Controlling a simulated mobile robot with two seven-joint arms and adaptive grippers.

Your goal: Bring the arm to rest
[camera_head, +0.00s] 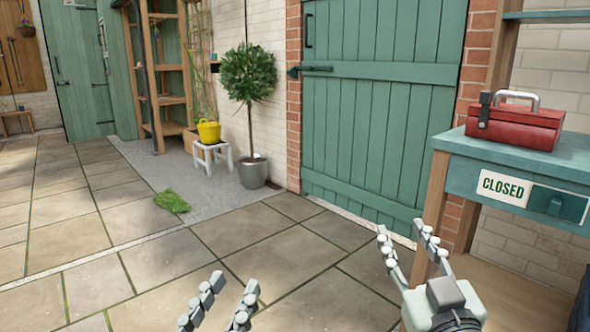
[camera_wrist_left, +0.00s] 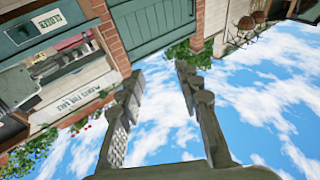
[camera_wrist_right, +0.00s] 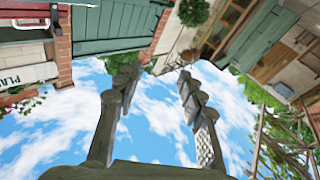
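My left gripper (camera_head: 222,302) is at the bottom of the head view, over the paving, with its fingers apart and nothing between them. It also shows open and empty in the left wrist view (camera_wrist_left: 157,82). My right gripper (camera_head: 404,240) is in front of the green door and left of the teal table, its fingers apart and empty. In the right wrist view (camera_wrist_right: 157,78) its fingers are spread against the sky. Neither gripper touches anything that I can see.
A teal table (camera_head: 455,145) at the right bears a red toolbox (camera_head: 515,125) and a "CLOSED" sign (camera_head: 505,188). A green clump (camera_head: 172,201) lies on the ground. The paving is otherwise clear.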

